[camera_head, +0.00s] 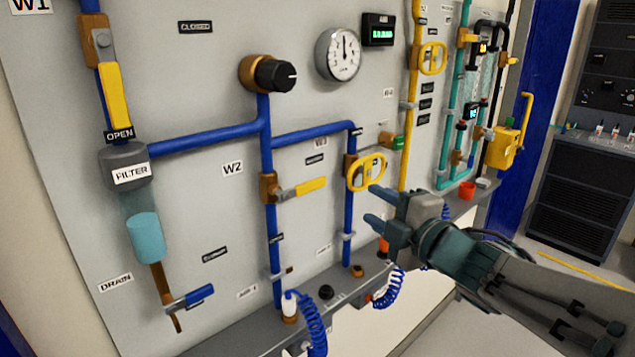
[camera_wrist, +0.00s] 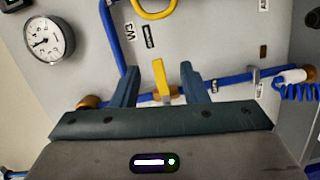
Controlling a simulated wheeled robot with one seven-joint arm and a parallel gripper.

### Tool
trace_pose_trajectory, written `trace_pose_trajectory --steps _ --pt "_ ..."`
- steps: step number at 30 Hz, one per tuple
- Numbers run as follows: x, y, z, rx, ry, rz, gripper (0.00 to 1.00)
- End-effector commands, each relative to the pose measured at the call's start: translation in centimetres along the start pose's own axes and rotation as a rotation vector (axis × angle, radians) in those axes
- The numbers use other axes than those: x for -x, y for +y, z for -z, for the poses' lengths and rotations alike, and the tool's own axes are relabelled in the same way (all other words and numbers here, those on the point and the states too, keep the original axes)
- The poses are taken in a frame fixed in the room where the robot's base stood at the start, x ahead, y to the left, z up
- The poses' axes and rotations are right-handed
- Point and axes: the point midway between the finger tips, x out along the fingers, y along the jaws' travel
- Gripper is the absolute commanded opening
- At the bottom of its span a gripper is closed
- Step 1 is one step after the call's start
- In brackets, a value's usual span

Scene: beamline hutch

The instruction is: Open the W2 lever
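The W2 lever (camera_head: 311,186) is a yellow handle on a brass valve (camera_head: 269,187) on the vertical blue pipe. It points sideways to the right, across the pipe. The W2 label (camera_head: 233,168) is left of the valve. My gripper (camera_head: 374,205) is open and empty, off to the right of the lever and in front of the panel. In the wrist view the lever (camera_wrist: 161,78) shows between the two spread fingers of my gripper (camera_wrist: 159,72), apart from both. The wrist view appears turned, with the blue pipe running sideways.
A yellow oval handle (camera_head: 366,172) sits on the W3 valve right of the lever. A black knob (camera_head: 277,75) and a round gauge (camera_head: 338,54) are above. Blue coiled hoses (camera_head: 312,322) hang at the ledge (camera_head: 240,335) below. The panel around the lever is fairly clear.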

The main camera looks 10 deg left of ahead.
Motion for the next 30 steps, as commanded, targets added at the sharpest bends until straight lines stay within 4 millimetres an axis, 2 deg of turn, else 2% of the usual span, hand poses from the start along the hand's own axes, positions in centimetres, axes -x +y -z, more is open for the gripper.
trace_pose_trajectory --steps 4,11,24,30 --pt "-0.3 0.2 2.6 0.102 0.143 -0.022 0.4" --pt "-1.2 0.3 3.7 0.136 0.195 -0.029 0.4" --pt "-9.5 0.5 5.3 0.132 0.193 -0.029 0.4" --pt "-12.4 0.6 5.9 0.132 0.192 -0.029 0.4"
